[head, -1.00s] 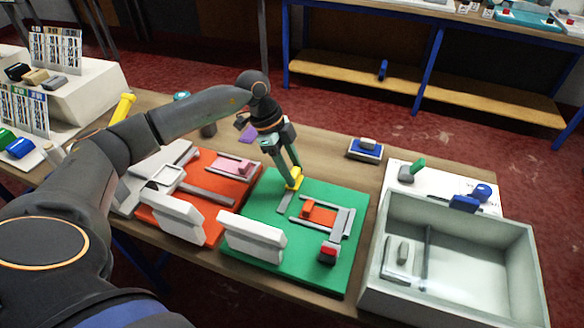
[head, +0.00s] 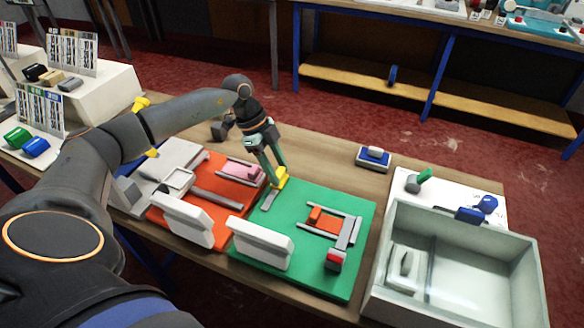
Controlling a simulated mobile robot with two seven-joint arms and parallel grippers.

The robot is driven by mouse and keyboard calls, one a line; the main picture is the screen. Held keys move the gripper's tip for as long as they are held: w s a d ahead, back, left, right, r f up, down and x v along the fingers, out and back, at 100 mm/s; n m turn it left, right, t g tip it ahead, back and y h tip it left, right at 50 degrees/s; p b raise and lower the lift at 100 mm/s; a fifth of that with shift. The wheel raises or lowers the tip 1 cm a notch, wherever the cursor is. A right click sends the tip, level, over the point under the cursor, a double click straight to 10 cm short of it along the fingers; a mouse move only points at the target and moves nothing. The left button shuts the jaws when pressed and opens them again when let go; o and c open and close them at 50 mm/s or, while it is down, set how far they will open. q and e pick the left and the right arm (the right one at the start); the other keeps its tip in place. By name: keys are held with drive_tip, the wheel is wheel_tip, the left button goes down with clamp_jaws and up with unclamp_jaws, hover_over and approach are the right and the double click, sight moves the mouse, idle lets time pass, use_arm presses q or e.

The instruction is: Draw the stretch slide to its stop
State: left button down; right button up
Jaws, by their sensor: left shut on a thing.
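A green board (head: 310,275) lies on the wooden table near the middle of the head view. A short grey strip (head: 269,200) lies on the board just in front of the handle; I take the two to be the stretch slide. The fingers partly cover the handle, and I cannot make out a stop. The board also carries a white block (head: 262,243), an orange block (head: 323,218) between grey rails, and a red-topped block (head: 334,258). My right gripper is not in view.
An orange board (head: 216,208) with a pink block and white block stands close on the left. A grey open tray (head: 458,305) stands to the right. A blue-and-white item (head: 373,157) sits behind. Bare table (head: 325,160) lies behind the green board.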

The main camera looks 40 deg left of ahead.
use_arm(q)
drive_tip(key=shift+a, duration=0.3)
drive_tip(key=c, duration=0.6)
unclamp_jaws()
drive_tip(key=shift+s, duration=0.1)
drive_tip(key=shift+o, duration=1.4)
drive_tip(key=v, duration=1.2)
drive_tip(key=shift+r, duration=0.3)
drive_tip(key=shift+f, duration=0.1)
